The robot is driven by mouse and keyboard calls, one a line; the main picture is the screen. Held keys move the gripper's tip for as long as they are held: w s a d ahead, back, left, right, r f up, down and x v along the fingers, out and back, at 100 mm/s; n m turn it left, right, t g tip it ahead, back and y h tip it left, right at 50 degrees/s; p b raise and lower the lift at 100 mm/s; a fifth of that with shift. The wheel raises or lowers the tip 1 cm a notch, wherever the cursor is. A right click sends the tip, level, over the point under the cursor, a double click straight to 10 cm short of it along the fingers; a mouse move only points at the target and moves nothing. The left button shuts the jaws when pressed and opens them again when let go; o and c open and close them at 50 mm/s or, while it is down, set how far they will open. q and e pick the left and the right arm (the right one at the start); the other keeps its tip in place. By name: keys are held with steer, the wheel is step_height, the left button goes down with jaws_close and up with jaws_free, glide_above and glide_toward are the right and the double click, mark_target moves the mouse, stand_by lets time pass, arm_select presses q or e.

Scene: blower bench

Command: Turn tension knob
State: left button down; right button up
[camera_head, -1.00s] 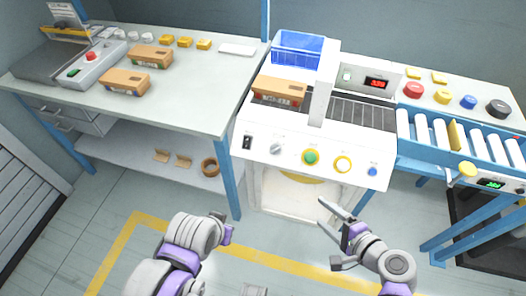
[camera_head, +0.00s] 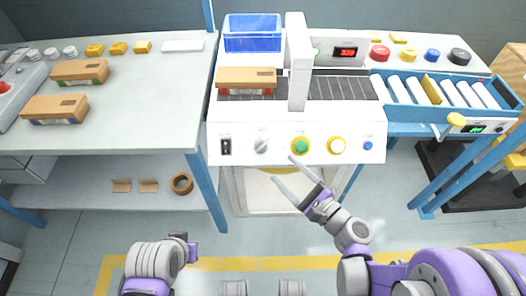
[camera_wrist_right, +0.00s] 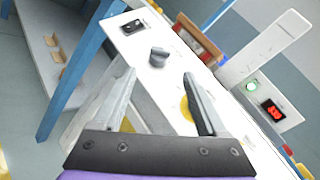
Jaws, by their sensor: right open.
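The grey knob (camera_head: 262,146) sits on the white front panel of the bench machine, between a black rocker switch and a green button. It also shows in the right wrist view (camera_wrist_right: 158,57), ahead of the fingers. I take it as the tension knob; its label is too small to read. My right gripper (camera_head: 284,168) is open and empty, below and slightly right of the knob, apart from it. In the right wrist view its two fingers (camera_wrist_right: 160,90) are spread, pointing toward the panel. My left arm's end (camera_head: 188,246) is low at the left; its fingers are not visible.
The panel also carries the black switch (camera_head: 226,147), a green button (camera_head: 300,146), a yellow-ringed button (camera_head: 337,146) and a blue button (camera_head: 368,146). A carton (camera_head: 246,82) lies on the belt left of a white upright (camera_head: 298,60). A roller conveyor (camera_head: 440,100) is at the right.

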mark_target(262, 149)
steer(key=x, duration=0.8)
steer(key=shift+w+a, duration=0.2)
steer(key=shift+w, duration=0.1)
jaws_close()
